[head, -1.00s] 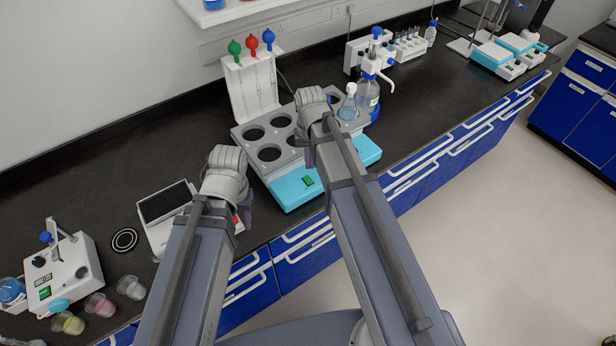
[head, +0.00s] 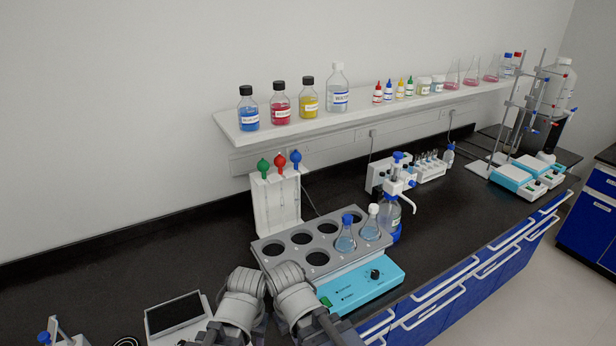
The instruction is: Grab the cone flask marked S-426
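Two small cone flasks stand in the right-hand holes of a grey multi-hole rack on a turquoise base (head: 366,288). One flask has a blue stopper (head: 345,239), the other a white stopper (head: 371,226); both hold pale blue liquid. Several pink cone flasks (head: 472,72) stand on the wall shelf. I cannot read S-426 on any flask. My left gripper (head: 243,283) and my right gripper (head: 290,277) are side by side at the bottom, in front of the rack's left part and apart from the flasks. Their fingers are hidden behind the wrists.
A dispenser bottle (head: 391,212) stands just behind the flasks. A white stand (head: 275,205) with coloured bulbs is behind the rack. The shelf (head: 345,112) with bottles hangs above. A tablet-like device (head: 174,314) lies at left. Black bench top (head: 450,220) is clear at right.

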